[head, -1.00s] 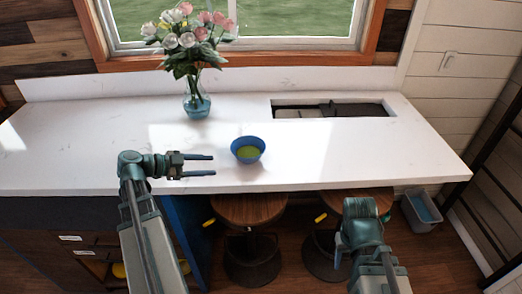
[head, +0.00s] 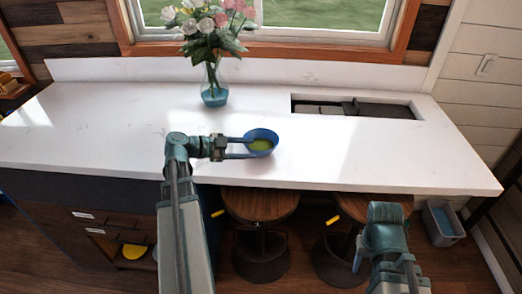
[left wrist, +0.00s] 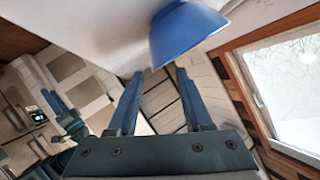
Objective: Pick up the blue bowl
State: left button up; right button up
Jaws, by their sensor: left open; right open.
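In the left wrist view the bowl (left wrist: 185,35) is just beyond the fingertips, nearer the right-hand finger. My left gripper (head: 249,148) is open and reaches in from the left at the bowl's left side. In the head view its fingertips overlap the bowl's edge; I cannot tell whether they touch it. No part of the bowl is between the fingers in the left wrist view. My right gripper (head: 358,258) is open and empty, low in front of the counter, mostly hidden by its wrist.
A glass vase (head: 214,88) of flowers stands behind the bowl to the left. A sink (head: 355,107) is set into the counter (head: 100,120) at the back right. Two round stools (head: 260,203) stand under the front edge. The counter's left part is clear.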

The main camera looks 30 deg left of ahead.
aim_at(270, 151)
pick_arm(q)
jog(key=shift+w+d+f, duration=0.2)
jog(key=shift+w+d, duration=0.2)
jog(key=shift+w, duration=0.05)
jog(key=b+x, duration=0.1)
jog(key=x, duration=0.1)
jog(key=b+x, duration=0.1)
jog(key=x, duration=0.1)
jog(key=shift+d+f, duration=0.2)
jog(key=shift+d, duration=0.2)
jog(key=shift+w+d, duration=0.2)
jog(key=shift+w, duration=0.05)
grip_shut()
dwell(0.8)
